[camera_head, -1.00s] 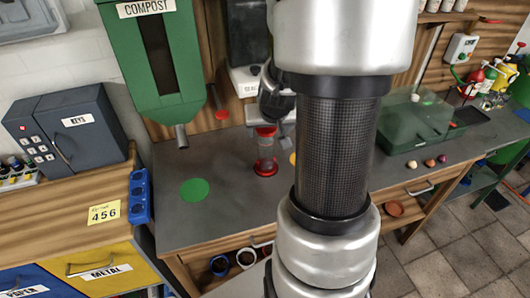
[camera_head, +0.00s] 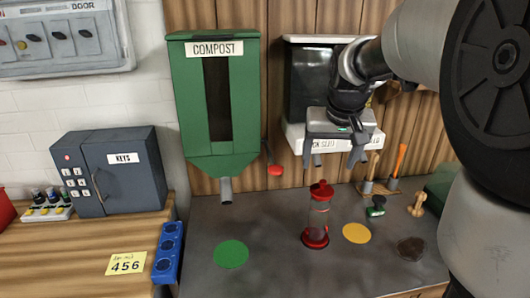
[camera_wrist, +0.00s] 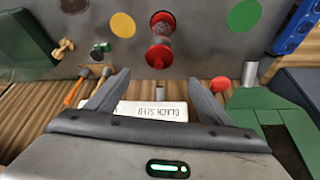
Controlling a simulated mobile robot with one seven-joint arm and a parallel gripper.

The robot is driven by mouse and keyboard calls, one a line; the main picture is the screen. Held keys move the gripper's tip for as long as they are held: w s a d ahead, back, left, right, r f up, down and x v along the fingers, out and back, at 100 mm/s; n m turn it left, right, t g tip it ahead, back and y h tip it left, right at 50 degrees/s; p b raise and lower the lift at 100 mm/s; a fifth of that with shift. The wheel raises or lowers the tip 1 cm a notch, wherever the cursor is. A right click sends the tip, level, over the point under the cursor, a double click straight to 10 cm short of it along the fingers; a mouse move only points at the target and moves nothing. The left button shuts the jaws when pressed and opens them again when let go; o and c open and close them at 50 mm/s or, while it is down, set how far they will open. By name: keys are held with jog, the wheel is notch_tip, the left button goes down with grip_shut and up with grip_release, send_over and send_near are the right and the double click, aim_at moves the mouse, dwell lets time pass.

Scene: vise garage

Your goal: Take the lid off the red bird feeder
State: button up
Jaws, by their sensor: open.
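The red bird feeder (camera_head: 317,220) stands upright on the grey worktop, a clear tube with a red base. Its red lid (camera_head: 321,190) with a small knob sits on top. In the wrist view the feeder (camera_wrist: 160,54) shows above and between my fingers, with the lid (camera_wrist: 159,57) nearest the camera. My gripper (camera_head: 338,160) is open and empty, above and slightly right of the feeder, apart from it. In the wrist view my gripper's fingers (camera_wrist: 157,84) are spread wide with nothing between them.
A green compost dispenser (camera_head: 222,110) hangs on the wall at left. A black seed dispenser (camera_head: 308,85) hangs behind my gripper. A green disc (camera_head: 231,254) and a yellow disc (camera_head: 356,233) lie beside the feeder. A grey key safe (camera_head: 112,172) stands at left.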

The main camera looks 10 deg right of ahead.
aim_at(323, 181)
jog(key=b+x, duration=0.1)
jog(key=x, duration=1)
jog(key=shift+w+d, duration=0.15)
jog(key=shift+r, duration=0.1)
jog(key=c, duration=1.1)
